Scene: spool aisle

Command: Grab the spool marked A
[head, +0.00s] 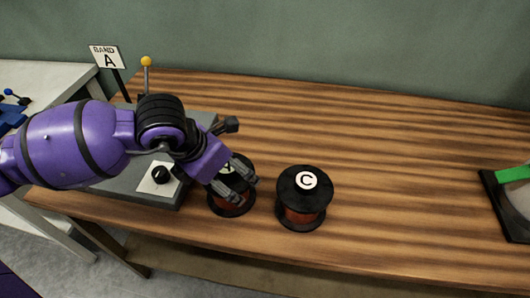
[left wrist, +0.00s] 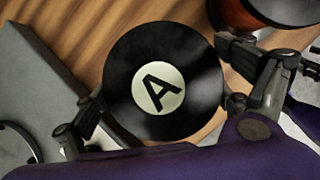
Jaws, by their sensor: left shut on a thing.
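The spool marked A is a black-flanged spool with copper-coloured winding; in the head view the spool (head: 229,207) stands on the wooden table, partly hidden by my gripper. In the left wrist view the spool (left wrist: 190,65) fills the middle, its white label with a black A facing the camera. My left gripper (head: 236,183) reaches down over it from the left. In the left wrist view the fingers of my left gripper (left wrist: 165,108) press on opposite sides of its top flange, shut on it. My right gripper is not in view.
A spool marked C (head: 305,197) stands close to the right. The table (head: 400,150) is clear until a green-topped object (head: 513,173) at far right.

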